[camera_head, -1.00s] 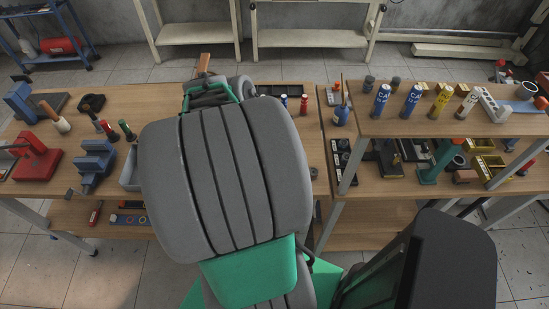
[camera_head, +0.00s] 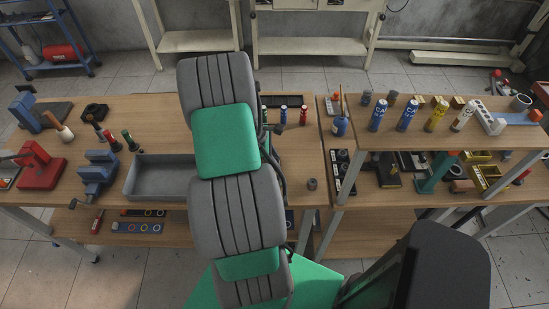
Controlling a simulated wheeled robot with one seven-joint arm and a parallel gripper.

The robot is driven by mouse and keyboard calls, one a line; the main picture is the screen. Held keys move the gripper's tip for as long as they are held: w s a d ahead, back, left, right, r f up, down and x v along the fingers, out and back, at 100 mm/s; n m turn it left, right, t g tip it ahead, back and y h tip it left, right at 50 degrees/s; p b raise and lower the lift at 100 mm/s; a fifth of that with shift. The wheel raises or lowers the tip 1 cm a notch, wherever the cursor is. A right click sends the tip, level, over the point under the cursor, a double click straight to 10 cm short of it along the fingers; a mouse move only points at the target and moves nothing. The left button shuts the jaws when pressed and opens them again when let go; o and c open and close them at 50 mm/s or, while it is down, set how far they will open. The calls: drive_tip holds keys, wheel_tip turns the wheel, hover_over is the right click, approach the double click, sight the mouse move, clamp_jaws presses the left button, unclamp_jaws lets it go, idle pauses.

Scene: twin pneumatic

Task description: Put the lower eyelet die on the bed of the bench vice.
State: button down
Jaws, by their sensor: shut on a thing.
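A blue vice-like tool (camera_head: 97,172) stands near the front left of the left workbench, the likely bench vice. Its bed is too small to make out clearly. My grey and green arm (camera_head: 232,210) reaches up over the middle of the workbench. My gripper is hidden behind the arm, so its jaws and anything in them do not show. I cannot make out the lower eyelet die. A small dark round piece (camera_head: 312,184) lies on the bench right of the arm; I cannot tell what it is.
A grey open tray (camera_head: 160,178) lies between the blue tool and my arm. A red tool (camera_head: 40,165) stands at the far left. Screwdrivers and a mallet (camera_head: 62,132) stand behind the blue tool. A raised shelf (camera_head: 440,140) with bottles is at the right.

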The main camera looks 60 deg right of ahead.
drive_tip(key=c, duration=1.6)
unclamp_jaws()
drive_tip(key=shift+f, duration=0.2)
drive_tip(key=o, duration=0.5)
drive_tip(key=shift+r, duration=0.1)
